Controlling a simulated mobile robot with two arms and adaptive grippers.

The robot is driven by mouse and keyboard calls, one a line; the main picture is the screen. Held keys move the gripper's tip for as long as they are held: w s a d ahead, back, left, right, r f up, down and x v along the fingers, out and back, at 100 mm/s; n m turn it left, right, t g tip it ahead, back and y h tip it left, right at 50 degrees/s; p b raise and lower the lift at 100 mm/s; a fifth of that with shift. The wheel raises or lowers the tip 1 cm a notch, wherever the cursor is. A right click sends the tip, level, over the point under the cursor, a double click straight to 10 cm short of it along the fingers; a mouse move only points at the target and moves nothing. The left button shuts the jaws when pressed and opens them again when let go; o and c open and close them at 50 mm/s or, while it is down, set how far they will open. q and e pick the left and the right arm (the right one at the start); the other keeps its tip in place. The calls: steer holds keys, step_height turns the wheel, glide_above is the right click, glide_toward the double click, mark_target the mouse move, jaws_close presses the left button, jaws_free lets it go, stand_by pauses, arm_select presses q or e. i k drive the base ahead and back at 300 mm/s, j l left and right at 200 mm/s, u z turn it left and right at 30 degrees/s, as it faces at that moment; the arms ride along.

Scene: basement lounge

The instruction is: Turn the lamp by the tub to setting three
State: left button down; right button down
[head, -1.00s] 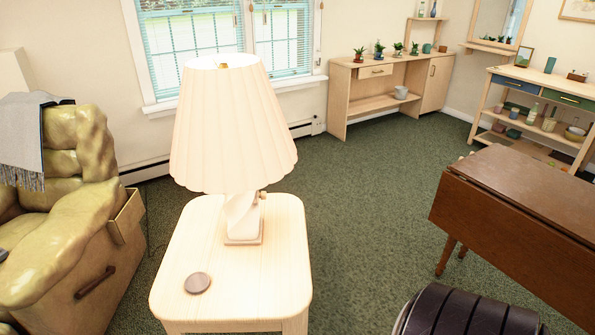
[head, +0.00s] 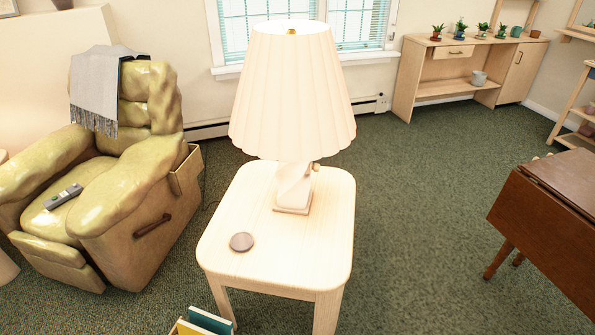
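A table lamp with a pleated cream shade (head: 292,95) and a pale twisted base (head: 294,188) stands upright on a light wood side table (head: 270,255). The lamp looks lit. A small brass-coloured knob (head: 315,167) sticks out on the right side of the lamp, just under the shade. No tub shows in the head view. Neither of my grippers is in view.
A round brown disc (head: 242,242) lies on the side table. A green recliner (head: 130,200) with a grey throw (head: 97,90) and a remote (head: 63,197) stands left. A brown drop-leaf table (head: 550,215) stands right. Carpet (head: 420,220) between the tables is clear.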

mark_target(315, 167)
steer(key=l, duration=0.35)
steer(key=i+l+u, duration=0.1)
steer(key=l, duration=0.3)
steer(key=u, duration=1.5)
steer(key=l+u, duration=0.45)
steer(key=k+l+u, duration=0.15)
steer(key=l+u, duration=0.2)
steer(key=u, duration=0.15)
steer(key=k+l+u, duration=0.15)
steer(key=l+u, duration=0.15)
steer(key=u, duration=0.15)
steer(key=k+l+u, duration=0.25)
steer(key=u, duration=0.25)
steer(key=k+l+u, duration=0.15)
steer(key=u, duration=0.25)
steer(key=k+l+u, duration=0.2)
steer(key=u, duration=0.25)
steer(key=k+l+u, duration=0.15)
steer(key=u, duration=0.25)
steer(key=k+u, duration=0.4)
steer(key=k+l, duration=0.15)
steer(key=k, duration=0.3)
steer(key=k+l+u, duration=0.1)
steer(key=k, duration=0.35)
